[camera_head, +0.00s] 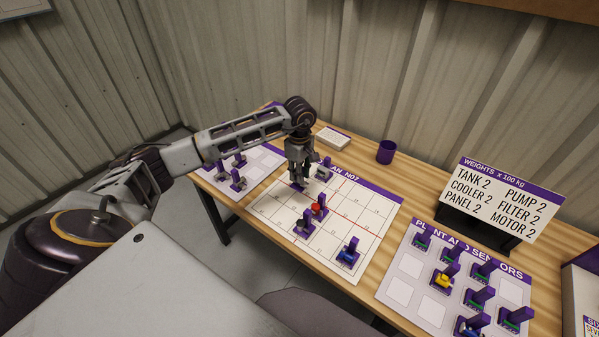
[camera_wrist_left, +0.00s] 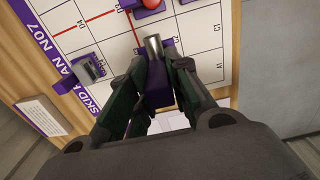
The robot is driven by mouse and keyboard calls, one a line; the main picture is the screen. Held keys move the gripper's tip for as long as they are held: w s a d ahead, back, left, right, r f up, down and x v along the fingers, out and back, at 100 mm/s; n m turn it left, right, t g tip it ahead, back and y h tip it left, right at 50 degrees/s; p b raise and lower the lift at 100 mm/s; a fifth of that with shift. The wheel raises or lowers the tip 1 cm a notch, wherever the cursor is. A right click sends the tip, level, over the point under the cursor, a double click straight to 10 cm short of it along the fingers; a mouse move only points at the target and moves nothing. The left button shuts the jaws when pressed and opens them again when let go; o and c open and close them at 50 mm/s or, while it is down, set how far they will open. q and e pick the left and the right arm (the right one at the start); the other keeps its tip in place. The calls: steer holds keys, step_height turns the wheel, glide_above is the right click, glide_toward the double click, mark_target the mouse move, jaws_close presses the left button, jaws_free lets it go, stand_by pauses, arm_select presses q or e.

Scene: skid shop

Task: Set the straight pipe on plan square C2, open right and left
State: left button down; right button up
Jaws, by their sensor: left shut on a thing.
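My left gripper (camera_head: 298,182) is shut on the straight pipe, over the left far part of the white plan board (camera_head: 272,207). In the left wrist view the straight pipe (camera_wrist_left: 154,46) shows as a short silver tube on a purple block between the green-lined fingers (camera_wrist_left: 158,82). The label C2 shows just beside the pipe in that view. I cannot tell whether its base touches the board. My right gripper is not in view.
On the plan board stand a red-topped piece (camera_head: 319,209), a grey piece (camera_head: 304,224), a blue piece (camera_head: 348,252) and a grey piece (camera_head: 324,169) near the held pipe. The plant and sensors board (camera_head: 399,290) and weights sign (camera_head: 500,203) are right. A purple cup (camera_head: 386,151) stands behind.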

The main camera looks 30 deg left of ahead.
arm_select(q)
steer(key=shift+f+b, duration=0.65)
steer(key=shift+f, duration=0.3)
steer(key=shift+f+b, duration=0.8)
steer(key=shift+f, duration=0.4)
steer(key=shift+f+b, duration=0.3)
steer(key=shift+b, duration=0.05)
steer(key=shift+f+b, duration=1.25)
steer(key=shift+f, duration=0.25)
steer(key=shift+f+b, duration=0.25)
steer(key=shift+b, duration=0.1)
steer(key=shift+f+b, duration=0.4)
steer(key=shift+f, duration=0.15)
stand_by(0.8)
